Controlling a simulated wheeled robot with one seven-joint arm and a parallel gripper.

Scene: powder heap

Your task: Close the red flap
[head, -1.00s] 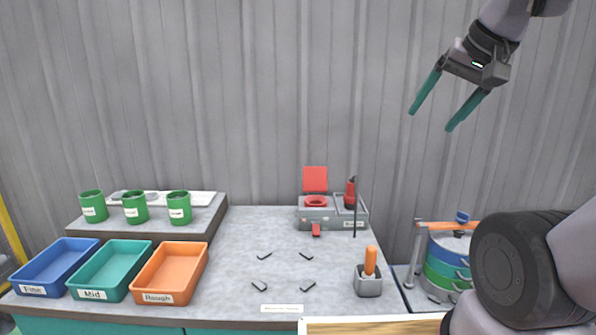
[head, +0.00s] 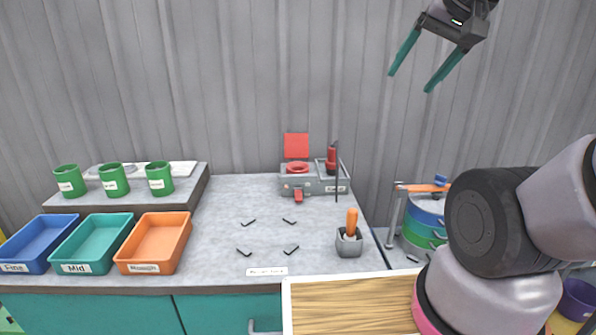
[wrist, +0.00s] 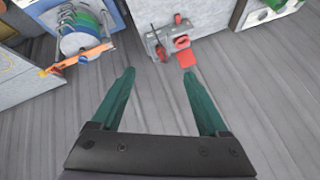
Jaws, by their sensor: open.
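The red flap (head: 296,146) stands upright, open, at the back of a small grey machine (head: 300,186) on the far part of the bench. A red ring (head: 297,168) lies on the machine's top in front of the flap. A red tab (head: 298,195) shows on its front. My gripper (head: 408,82) is open and empty, high in the air to the right of the machine and well apart from it. In the wrist view my gripper (wrist: 158,85) has its teal fingers spread, and the red flap (wrist: 187,58) shows beyond the right fingertip.
A red bottle (head: 331,158) and a thin dark rod (head: 337,170) stand on the machine's right side. A grey holder with an orange handle (head: 351,222) is nearer. Trays and green cups fill the left. The bench middle (head: 235,200) holds only small black corner marks.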

